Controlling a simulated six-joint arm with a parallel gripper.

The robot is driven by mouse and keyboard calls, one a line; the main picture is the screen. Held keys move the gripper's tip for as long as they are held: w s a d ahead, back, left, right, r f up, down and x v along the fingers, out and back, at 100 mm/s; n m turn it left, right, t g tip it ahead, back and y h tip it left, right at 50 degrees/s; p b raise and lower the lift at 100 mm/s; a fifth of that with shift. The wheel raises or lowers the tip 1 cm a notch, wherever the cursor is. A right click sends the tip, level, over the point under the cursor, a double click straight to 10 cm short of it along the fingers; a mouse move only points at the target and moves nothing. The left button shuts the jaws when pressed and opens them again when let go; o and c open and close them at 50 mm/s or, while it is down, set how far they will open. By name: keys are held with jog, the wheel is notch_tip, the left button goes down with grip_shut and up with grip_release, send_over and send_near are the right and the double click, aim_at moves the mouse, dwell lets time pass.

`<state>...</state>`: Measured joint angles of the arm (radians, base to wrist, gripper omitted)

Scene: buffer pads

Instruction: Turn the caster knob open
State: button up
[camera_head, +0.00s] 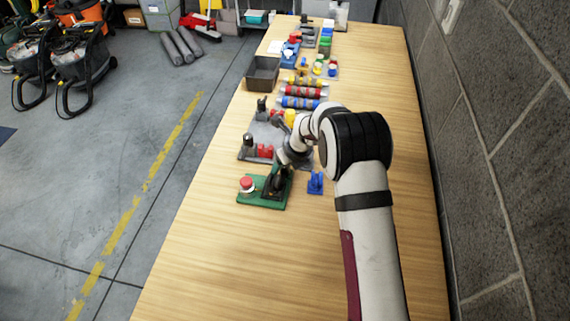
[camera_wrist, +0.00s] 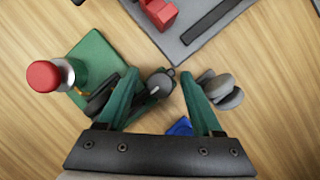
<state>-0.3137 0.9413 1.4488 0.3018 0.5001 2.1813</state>
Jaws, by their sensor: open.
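A green base plate (camera_head: 245,199) lies on the table and carries a red round button (camera_head: 247,183) on its left. In the wrist view the plate (camera_wrist: 92,55) and button (camera_wrist: 43,76) are at the left. My gripper (camera_head: 281,172) is over the plate's right end. In the wrist view my gripper (camera_wrist: 160,75) is open, with a dark round knob (camera_wrist: 160,84) between its green fingers. This looks like the caster knob; contact with the fingers cannot be told. Dark parts (camera_wrist: 102,97) beside the left finger are partly hidden, as is the knob's lower part.
Grey rounded discs (camera_wrist: 225,90) show just right of the right finger. A blue stand (camera_head: 315,183) is right of the plate. A grey board with red blocks (camera_head: 264,151) lies beyond it. Colored cylinders (camera_head: 301,91) and a dark bin (camera_head: 263,73) are farther. The near table is clear.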

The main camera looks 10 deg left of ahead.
grip_shut()
dwell(0.3)
jog(key=shift+n, duration=0.3)
jog(key=n+g+y, duration=0.1)
jog(key=n, duration=0.2)
jog(key=shift+n, duration=0.4)
jog(key=n+g, duration=0.2)
jog(key=n, duration=0.2)
jog(key=shift+n, duration=0.3)
jog(key=n+g, duration=0.1)
jog(key=n, duration=0.2)
jog(key=n+g, duration=0.1)
jog(key=n, duration=0.2)
jog(key=shift+g, duration=0.3)
jog(key=shift+s+n+h, duration=0.1)
jog(key=shift+n+h, duration=0.2)
jog(key=shift+n, duration=0.3)
